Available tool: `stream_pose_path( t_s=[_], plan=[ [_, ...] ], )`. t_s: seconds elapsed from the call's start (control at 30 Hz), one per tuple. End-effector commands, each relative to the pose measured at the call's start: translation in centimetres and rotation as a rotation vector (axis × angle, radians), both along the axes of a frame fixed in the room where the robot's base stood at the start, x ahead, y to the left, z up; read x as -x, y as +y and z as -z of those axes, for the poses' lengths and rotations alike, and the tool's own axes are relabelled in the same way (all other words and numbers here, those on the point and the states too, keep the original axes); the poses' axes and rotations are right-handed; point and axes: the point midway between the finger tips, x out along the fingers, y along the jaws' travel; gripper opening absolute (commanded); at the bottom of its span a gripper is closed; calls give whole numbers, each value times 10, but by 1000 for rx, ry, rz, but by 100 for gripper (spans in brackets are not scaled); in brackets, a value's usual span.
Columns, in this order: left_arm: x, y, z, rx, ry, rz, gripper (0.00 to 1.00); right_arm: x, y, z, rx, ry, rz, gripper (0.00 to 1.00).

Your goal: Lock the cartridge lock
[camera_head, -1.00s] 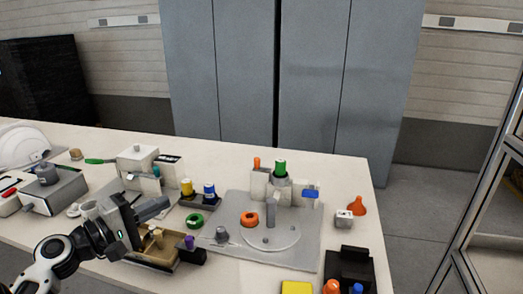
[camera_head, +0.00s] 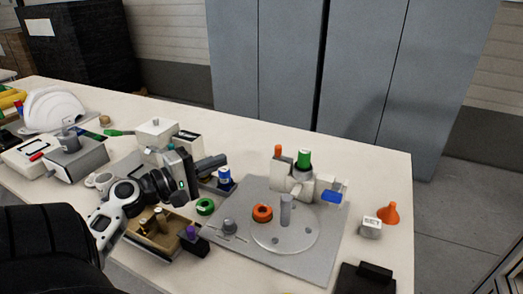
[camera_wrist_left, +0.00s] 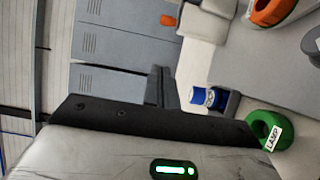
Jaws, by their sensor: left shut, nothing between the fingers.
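A grey fixture plate (camera_head: 335,248) carries a white block assembly with a green-capped cylinder (camera_head: 303,160), an orange-tipped post (camera_head: 278,153) and a blue tab (camera_head: 332,196) at its right. I cannot tell which of these parts is the cartridge lock, or its state. My left gripper (camera_head: 222,160) is left of the plate, above the small parts, its fingers pointing right. It is shut and empty, apart from the block assembly. The left wrist view shows its dark fingers (camera_wrist_left: 158,86). My right gripper is out of view.
An orange ring (camera_head: 262,213) and a grey post (camera_head: 286,210) stand on the plate. An orange funnel (camera_head: 389,213) is at the right.

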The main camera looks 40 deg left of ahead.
Motion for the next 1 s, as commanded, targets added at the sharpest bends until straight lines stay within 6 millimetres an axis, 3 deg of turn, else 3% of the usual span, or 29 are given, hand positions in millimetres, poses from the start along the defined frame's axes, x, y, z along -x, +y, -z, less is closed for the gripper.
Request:
stream_pose_path(
  t_s=[0.4,0.63,1.0],
  plan=[
    [-84,-17,-4,-3,0,1,0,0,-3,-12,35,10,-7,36],
    [-99,-41,-2,-1,1,0,0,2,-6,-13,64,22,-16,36],
    [-102,-46,0,-1,1,-1,0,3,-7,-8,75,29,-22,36]
  ],
)
